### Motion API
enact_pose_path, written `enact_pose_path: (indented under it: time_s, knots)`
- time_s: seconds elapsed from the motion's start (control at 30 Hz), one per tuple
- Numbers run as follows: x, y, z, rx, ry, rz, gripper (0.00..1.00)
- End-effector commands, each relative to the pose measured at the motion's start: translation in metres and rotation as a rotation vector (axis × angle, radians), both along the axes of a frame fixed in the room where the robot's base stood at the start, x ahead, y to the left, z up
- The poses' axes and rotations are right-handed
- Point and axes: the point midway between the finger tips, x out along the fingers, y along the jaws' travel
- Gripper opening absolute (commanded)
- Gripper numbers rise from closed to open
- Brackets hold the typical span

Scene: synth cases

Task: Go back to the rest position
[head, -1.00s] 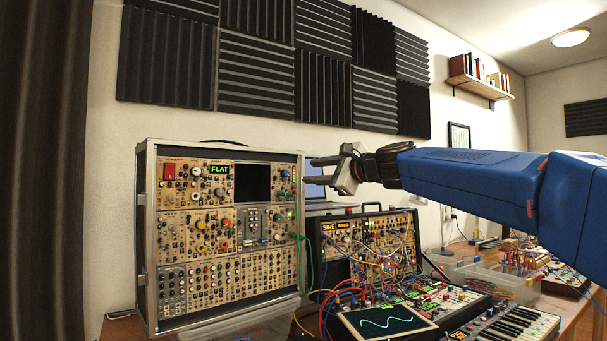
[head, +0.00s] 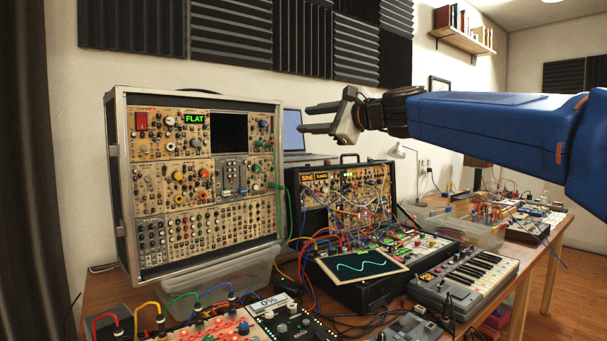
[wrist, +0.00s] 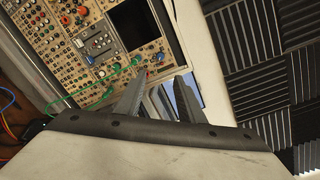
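My gripper (head: 304,119) is raised in the air in the head view, pointing left, level with the upper part of the large modular synth case (head: 202,248). Its two fingers are apart with nothing between them. In the wrist view, my gripper (wrist: 163,85) also shows two separated, empty fingers. The synth case (wrist: 95,50) appears tilted behind them there. My blue arm reaches in from the right in the head view.
A smaller patched synth case (head: 292,190), a tilted screen with a wave (head: 361,264) and a keyboard (head: 468,276) stand on the table below. A laptop (head: 293,130) is behind the gripper. A lamp (head: 400,152) stands further right. The air around the gripper looks clear.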

Motion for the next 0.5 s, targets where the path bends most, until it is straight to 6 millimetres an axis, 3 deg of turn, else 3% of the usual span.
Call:
enact_pose_path:
  time_s: [0.17,0.27,0.5]
  knots:
    - [-0.017,-0.008,-0.024,-0.100,-0.017,0.000,0.35]
    - [-0.043,-0.020,-0.061,-0.254,-0.043,0.008,0.35]
    - [-0.122,-0.063,-0.181,-0.701,-0.093,0.080,0.35]
